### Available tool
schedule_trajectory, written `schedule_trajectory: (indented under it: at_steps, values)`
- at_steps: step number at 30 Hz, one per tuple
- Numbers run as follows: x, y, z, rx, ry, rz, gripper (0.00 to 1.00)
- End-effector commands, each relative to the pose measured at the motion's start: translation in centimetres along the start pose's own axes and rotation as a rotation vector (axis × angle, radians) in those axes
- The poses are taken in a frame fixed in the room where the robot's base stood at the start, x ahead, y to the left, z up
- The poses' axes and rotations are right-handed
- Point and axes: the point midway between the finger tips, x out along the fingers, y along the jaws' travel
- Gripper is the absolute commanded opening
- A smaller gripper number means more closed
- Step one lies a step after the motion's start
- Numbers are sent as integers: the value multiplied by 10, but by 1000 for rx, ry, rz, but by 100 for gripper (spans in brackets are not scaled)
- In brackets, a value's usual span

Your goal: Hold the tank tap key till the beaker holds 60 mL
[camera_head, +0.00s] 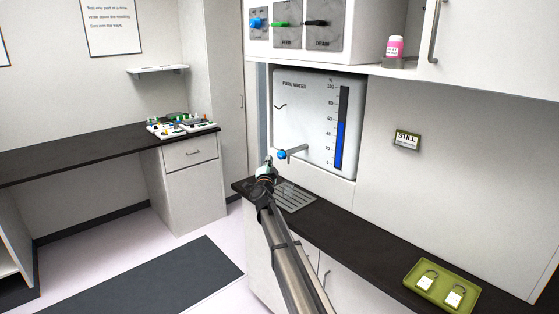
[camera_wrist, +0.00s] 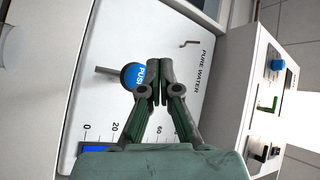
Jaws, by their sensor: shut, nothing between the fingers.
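The tank tap key is a round blue button marked PUSH (camera_wrist: 135,75), on the white panel labelled PURE WATER (camera_head: 312,110). In the head view the blue key (camera_head: 282,155) sits at the panel's lower left, beside the grey spout. My gripper (camera_wrist: 160,83) is shut and empty, its fingertips close beside the key in the wrist view; I cannot tell whether they touch it. In the head view my gripper (camera_head: 267,163) is just left of and below the key. I cannot make out the beaker.
A drain grate (camera_head: 295,197) lies in the dark counter (camera_head: 345,235) below the panel. A green tray (camera_head: 441,287) with padlocks is at the counter's right. A control box (camera_head: 303,25) is above, with a pink-labelled bottle (camera_head: 395,47) beside it. A STILL sign (camera_head: 407,139) hangs right.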

Motion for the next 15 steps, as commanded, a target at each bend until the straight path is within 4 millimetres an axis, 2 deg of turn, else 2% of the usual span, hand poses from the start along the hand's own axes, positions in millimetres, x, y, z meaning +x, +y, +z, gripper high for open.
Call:
schedule_trajectory:
  at_steps: [6, 15]
  values:
    - [15, 11, -10, 0, 1, 0, 0]
    - [17, 12, -13, 0, 0, 0, 0]
